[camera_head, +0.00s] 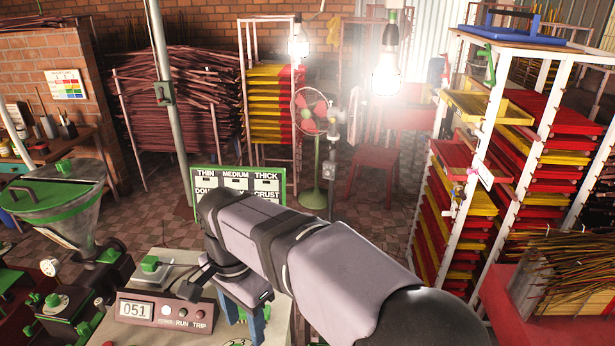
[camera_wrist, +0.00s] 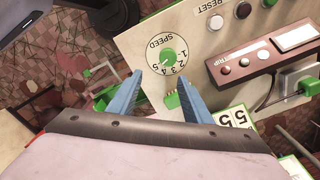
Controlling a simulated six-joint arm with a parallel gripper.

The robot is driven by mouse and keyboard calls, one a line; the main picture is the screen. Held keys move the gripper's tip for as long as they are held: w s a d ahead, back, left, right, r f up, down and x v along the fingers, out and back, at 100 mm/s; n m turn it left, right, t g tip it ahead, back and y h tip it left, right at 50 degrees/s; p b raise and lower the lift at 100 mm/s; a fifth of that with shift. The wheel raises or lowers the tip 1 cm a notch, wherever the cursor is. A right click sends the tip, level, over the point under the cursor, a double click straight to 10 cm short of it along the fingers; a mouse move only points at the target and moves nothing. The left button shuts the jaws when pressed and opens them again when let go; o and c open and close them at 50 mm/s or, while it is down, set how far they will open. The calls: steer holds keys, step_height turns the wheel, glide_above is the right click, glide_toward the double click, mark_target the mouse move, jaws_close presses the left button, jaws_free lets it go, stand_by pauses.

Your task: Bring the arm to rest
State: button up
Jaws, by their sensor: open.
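My gripper (camera_wrist: 152,97) shows in the wrist view as two blue fingers, spread apart with nothing between them. It is over the cream control panel (camera_wrist: 205,95), near a speed dial (camera_wrist: 167,57) with a green pointer. In the head view my arm reaches in from the lower right to the machine bench. The fingers are mostly hidden there, and only a blue part of the gripper (camera_head: 257,325) shows below the wrist. I cannot tell whether the fingertips touch anything.
A counter box (camera_head: 165,312) reading 051 sits left of the wrist. A green-framed board (camera_head: 237,182) stands behind it. A hopper (camera_head: 60,200) is at the left. Tray racks (camera_head: 500,150) stand at the right. Two lit bulbs (camera_head: 386,75) hang overhead.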

steer(key=s+d+f+n, duration=0.15)
steer(key=d+f, duration=0.25)
steer(key=d, duration=0.8)
steer(key=d+f+n, duration=0.3)
steer(key=d+f, duration=0.2)
steer(key=d, duration=0.7)
steer(key=s+d+f+n, duration=0.2)
steer(key=s+d+f, duration=0.1)
steer(key=s+d, duration=0.3)
steer(key=shift+s+d+f, duration=0.15)
steer(key=shift+s+f, duration=0.1)
steer(key=shift+s, duration=0.05)
steer(key=shift+c, duration=0.3)
